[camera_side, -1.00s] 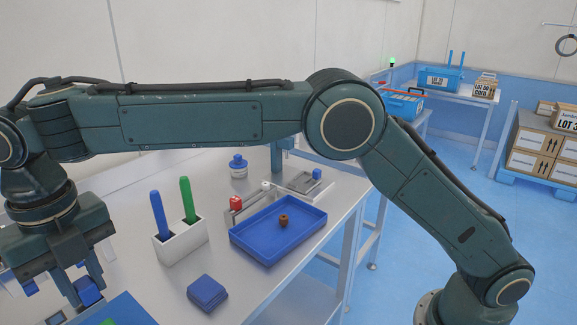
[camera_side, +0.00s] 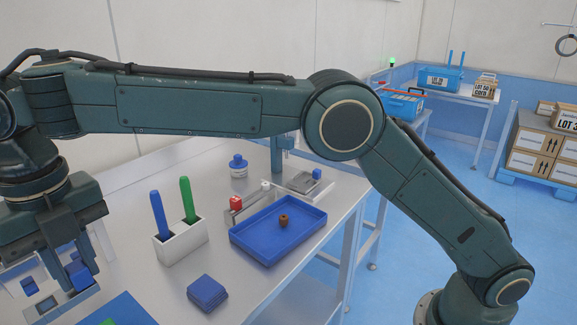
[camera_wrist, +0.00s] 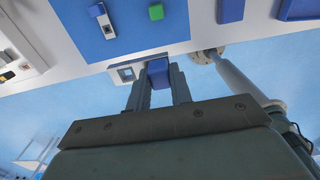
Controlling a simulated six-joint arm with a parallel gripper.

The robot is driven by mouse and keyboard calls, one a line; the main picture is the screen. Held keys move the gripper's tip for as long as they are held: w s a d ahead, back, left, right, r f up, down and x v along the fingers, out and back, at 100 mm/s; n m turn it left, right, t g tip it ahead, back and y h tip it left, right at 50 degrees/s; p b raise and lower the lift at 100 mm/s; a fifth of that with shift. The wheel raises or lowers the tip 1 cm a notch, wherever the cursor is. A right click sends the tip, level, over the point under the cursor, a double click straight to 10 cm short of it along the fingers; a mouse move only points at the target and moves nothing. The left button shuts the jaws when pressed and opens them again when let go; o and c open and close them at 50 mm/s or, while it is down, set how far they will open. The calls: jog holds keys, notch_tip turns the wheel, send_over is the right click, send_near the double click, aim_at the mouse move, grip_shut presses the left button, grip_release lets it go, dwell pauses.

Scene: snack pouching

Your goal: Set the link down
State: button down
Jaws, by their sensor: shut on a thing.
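My gripper (camera_side: 76,275) is at the far left of the side view, shut on a small blue block (camera_side: 78,273). The block also shows between the two fingers in the wrist view (camera_wrist: 158,73). I cannot tell whether this block is the link. White holders (camera_side: 40,290) with blue squares are beside and below the gripper in the side view. In the wrist view a white holder (camera_wrist: 125,74) shows just left of the held block. I cannot tell whether the block touches anything below.
A white holder (camera_side: 182,244) with a blue and a green pen stands right of the gripper. A blue stack (camera_side: 207,292) lies in front of it. A blue tray (camera_side: 300,222) with a small brown piece (camera_side: 284,220) lies further right. Bare table shows between them.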

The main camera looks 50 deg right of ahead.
jog(key=shift+w+d, duration=0.1)
jog(key=w+d+m, duration=0.5)
jog(key=d+m, duration=0.4)
jog(key=d, duration=0.3)
jog(key=m, duration=2.7)
send_over(292, 233)
notch_tip(292, 233, down, 15)
jog(key=shift+w+d+f, duration=0.1)
jog(key=shift+f, duration=0.1)
jog(key=shift+f, duration=0.1)
jog(key=shift+f, duration=2.05)
jog(key=shift+f, duration=0.15)
